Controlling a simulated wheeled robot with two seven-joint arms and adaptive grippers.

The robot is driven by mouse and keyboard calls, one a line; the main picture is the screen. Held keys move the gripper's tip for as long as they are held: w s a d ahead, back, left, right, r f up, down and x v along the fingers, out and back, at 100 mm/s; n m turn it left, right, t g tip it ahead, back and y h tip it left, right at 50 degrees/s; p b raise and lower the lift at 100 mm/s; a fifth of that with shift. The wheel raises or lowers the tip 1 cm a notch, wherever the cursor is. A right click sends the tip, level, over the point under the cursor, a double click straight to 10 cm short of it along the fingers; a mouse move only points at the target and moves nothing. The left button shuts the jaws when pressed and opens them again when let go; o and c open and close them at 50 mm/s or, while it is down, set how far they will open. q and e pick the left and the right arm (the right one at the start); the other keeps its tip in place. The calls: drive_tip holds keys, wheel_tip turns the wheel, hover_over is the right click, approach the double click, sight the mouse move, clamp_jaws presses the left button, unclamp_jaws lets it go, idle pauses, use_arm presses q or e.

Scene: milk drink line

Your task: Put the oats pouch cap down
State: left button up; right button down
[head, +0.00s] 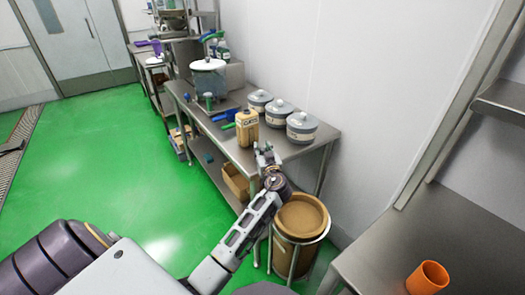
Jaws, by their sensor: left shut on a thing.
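A tan pouch (247,130) with a dark printed label, which looks like the oats pouch, stands upright near the front edge of the steel table (282,150). My left gripper (264,152) is over the table's near end, just in front and to the right of the pouch. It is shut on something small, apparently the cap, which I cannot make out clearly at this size. My right gripper is not in view.
Several grey lidded tubs (301,127) line the wall side of the table. A brown-topped drum (301,216) is below. An orange cup (428,277) sits on the right-hand counter.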

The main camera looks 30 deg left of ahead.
use_arm(q)
drive_tip(key=o, duration=0.7)
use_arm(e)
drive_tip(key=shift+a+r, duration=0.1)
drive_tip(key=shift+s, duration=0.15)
use_arm(q)
drive_tip(key=shift+r, duration=0.15)
drive_tip(key=v, duration=0.6)
drive_tip(key=shift+s+d, duration=0.3)
drive_tip(key=shift+s, duration=0.05)
drive_tip(key=shift+b+v, duration=0.3)
drive_tip(key=shift+v, duration=2.2)
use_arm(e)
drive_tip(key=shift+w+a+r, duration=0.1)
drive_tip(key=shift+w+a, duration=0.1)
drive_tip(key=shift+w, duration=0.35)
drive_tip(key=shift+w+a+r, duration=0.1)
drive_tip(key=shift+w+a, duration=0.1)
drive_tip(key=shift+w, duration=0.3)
